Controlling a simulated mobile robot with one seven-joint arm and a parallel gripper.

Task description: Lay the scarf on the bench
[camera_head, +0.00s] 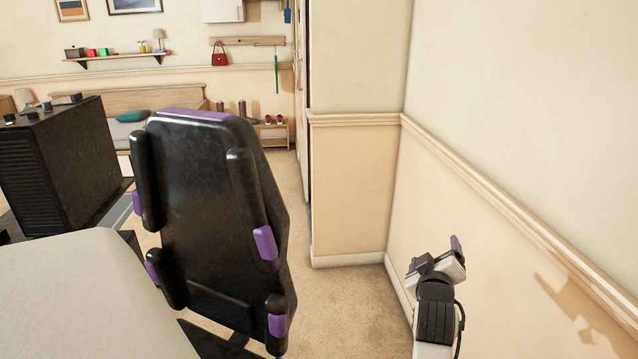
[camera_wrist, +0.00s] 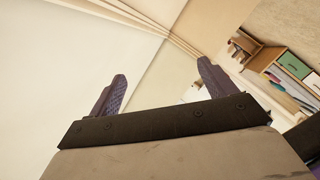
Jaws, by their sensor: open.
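A thin green item (camera_head: 276,74) hangs from the wall rack at the back; it may be the scarf, but it is too small to tell. A low wooden bench-like rack (camera_head: 272,132) with shoes stands on the floor below it, partly hidden by the chair. My gripper (camera_head: 435,254) is raised near the right wall, far from both. In the wrist view its two fingers (camera_wrist: 162,85) are spread apart with nothing between them.
A black and purple chair (camera_head: 205,215) stands in the foreground, beside a pale surface (camera_head: 80,300) and a black computer case (camera_head: 60,165). A red bag (camera_head: 219,58) hangs on the rack. Carpet (camera_head: 345,315) is clear between the chair and wall.

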